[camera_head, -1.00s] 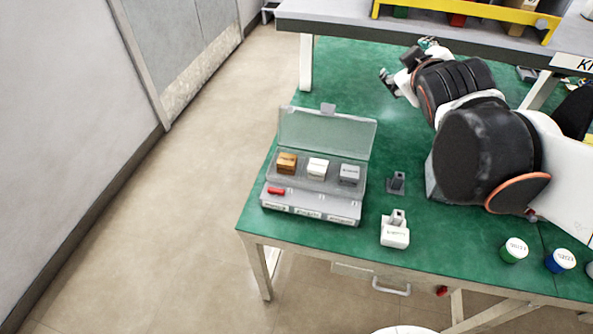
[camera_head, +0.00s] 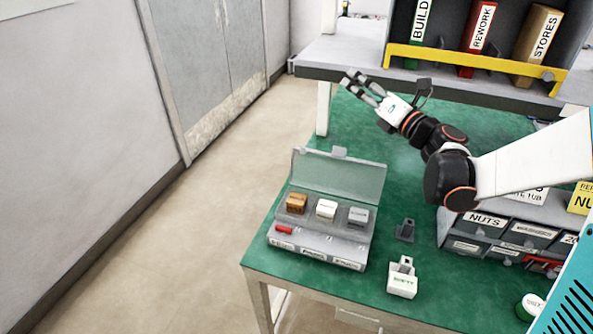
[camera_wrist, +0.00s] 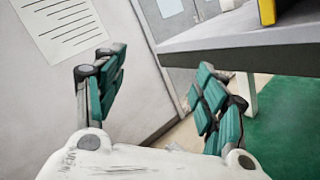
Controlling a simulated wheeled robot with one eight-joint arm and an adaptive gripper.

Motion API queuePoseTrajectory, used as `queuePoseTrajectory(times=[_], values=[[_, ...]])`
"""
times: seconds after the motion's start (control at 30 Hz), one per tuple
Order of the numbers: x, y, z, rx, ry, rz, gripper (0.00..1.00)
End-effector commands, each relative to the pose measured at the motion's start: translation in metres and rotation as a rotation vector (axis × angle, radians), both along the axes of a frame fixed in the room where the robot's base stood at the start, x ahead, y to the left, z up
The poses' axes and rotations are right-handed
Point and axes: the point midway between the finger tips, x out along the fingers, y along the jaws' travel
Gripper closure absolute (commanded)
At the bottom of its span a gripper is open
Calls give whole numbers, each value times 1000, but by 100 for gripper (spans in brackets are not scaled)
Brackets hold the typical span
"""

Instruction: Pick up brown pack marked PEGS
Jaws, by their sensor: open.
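A small brown pack (camera_head: 297,203) sits in the left compartment of an open grey case (camera_head: 318,246) on the green table; its label is too small to read. A white pack (camera_head: 326,209) and a grey pack (camera_head: 358,215) sit beside it to the right. My gripper (camera_head: 355,84) is open and empty, above the far part of the table, up and right of the case and well apart from the brown pack. In the wrist view its green-padded fingers (camera_wrist: 162,72) are spread with nothing between them; no pack shows there.
The case's clear lid (camera_head: 338,176) stands raised behind the packs. A red piece (camera_head: 284,230) lies at the case's front left. A grey holder (camera_head: 405,230) and a white block (camera_head: 402,280) stand right of it. Drawers marked NUTS (camera_head: 486,222) and a raised shelf (camera_head: 340,50) are nearby.

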Motion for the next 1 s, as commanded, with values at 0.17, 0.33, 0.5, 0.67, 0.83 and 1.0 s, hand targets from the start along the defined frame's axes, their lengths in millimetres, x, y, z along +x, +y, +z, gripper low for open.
queuePoseTrajectory(times=[0.17, 0.33, 0.5, 0.67, 0.83, 1.0], values=[[-5, 23, -92, -334, -87, 221, 35], [-29, 29, -190, -599, -146, 453, 35], [-56, 24, -262, -752, -175, 634, 35], [-69, 21, -290, -805, -185, 712, 35], [-65, 39, -302, -811, -188, 724, 35], [-56, 69, -316, -809, -188, 723, 35]])
